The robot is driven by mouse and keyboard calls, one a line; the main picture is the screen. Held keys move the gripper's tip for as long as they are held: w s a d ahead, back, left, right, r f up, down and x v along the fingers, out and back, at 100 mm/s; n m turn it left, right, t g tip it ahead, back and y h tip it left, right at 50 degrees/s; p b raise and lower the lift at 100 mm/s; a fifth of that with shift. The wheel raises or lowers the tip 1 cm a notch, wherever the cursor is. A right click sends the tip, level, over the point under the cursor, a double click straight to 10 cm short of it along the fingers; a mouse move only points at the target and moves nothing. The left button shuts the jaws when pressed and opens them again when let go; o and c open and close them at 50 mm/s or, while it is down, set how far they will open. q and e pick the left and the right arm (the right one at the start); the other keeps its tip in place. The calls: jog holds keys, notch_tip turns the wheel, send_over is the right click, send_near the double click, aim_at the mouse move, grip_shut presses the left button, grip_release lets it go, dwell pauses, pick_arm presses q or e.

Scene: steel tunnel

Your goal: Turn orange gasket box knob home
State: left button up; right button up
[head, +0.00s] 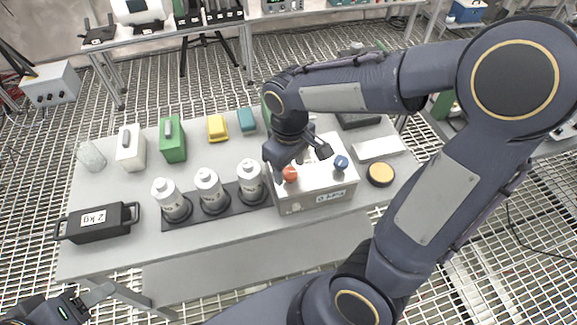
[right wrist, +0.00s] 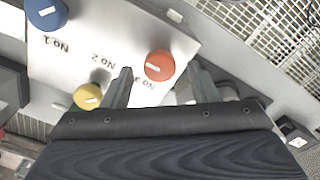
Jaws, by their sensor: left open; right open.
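The pale gasket box (head: 305,206) stands at the right part of the table. Its orange knob (head: 290,174) sits on its top near the left side; a blue knob (head: 341,163) is to the right. My right gripper (head: 302,165) is open above the box top, close to the orange knob. In the right wrist view the orange knob (right wrist: 159,65) lies between and just beyond the open fingertips, with a white mark on it; contact is not clear. A yellow knob (right wrist: 88,96) is left of the fingers. My left gripper (head: 88,302) is open at the lower left, away from the box.
Several white canisters (head: 208,188) stand on a dark mat just left of the box. A black case (head: 97,221) lies at the table's left. A round amber-topped item (head: 380,174) is right of the box. The table's front strip is clear.

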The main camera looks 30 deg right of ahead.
jog(key=shift+f, duration=0.35)
jog(key=c, duration=1)
